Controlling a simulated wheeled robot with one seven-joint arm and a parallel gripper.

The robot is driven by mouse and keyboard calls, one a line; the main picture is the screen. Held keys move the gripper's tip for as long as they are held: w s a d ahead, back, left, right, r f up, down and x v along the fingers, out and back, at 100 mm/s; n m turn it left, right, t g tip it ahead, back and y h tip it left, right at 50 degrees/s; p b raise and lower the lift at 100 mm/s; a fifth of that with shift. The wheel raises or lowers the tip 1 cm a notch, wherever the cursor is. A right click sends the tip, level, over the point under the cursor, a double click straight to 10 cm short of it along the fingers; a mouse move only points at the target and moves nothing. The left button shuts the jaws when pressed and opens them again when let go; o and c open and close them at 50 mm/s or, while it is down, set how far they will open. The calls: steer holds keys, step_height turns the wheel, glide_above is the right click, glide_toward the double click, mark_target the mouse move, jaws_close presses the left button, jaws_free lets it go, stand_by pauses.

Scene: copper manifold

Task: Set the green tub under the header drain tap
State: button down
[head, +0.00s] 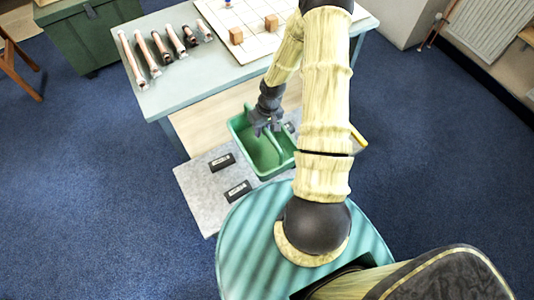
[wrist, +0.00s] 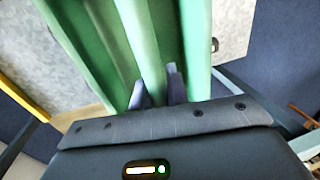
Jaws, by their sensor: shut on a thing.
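The green tub (head: 240,128) is an open tray with a raised divider along its middle. It is over the far right part of a grey speckled board, and I cannot tell whether it rests there or is lifted. My gripper (head: 268,128) reaches down into the tub. In the wrist view my gripper's fingers (wrist: 157,90) are shut on the tub's green divider (wrist: 137,35), one finger on each side. My arm hides part of the tub's right side in the head view. I cannot make out the header drain tap in either view.
The grey board (head: 205,190) carries two black labelled blocks (head: 237,191). A pale blue table (head: 180,92) behind holds several copper pipe pieces (head: 162,48) and a white grid board with wooden cubes (head: 236,36). A green chest (head: 85,35) stands back left.

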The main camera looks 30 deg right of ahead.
steer(key=shift+a, duration=0.1)
glide_above(261, 152)
steer(key=f, duration=0.5)
steer(key=shift+w+d+f, duration=0.2)
steer(key=shift+d+f, duration=0.05)
steer(key=shift+d, duration=0.15)
steer(key=shift+a+f, duration=0.15)
steer(key=shift+f, duration=0.25)
steer(key=shift+s, duration=0.1)
steer(key=shift+f, duration=1.8)
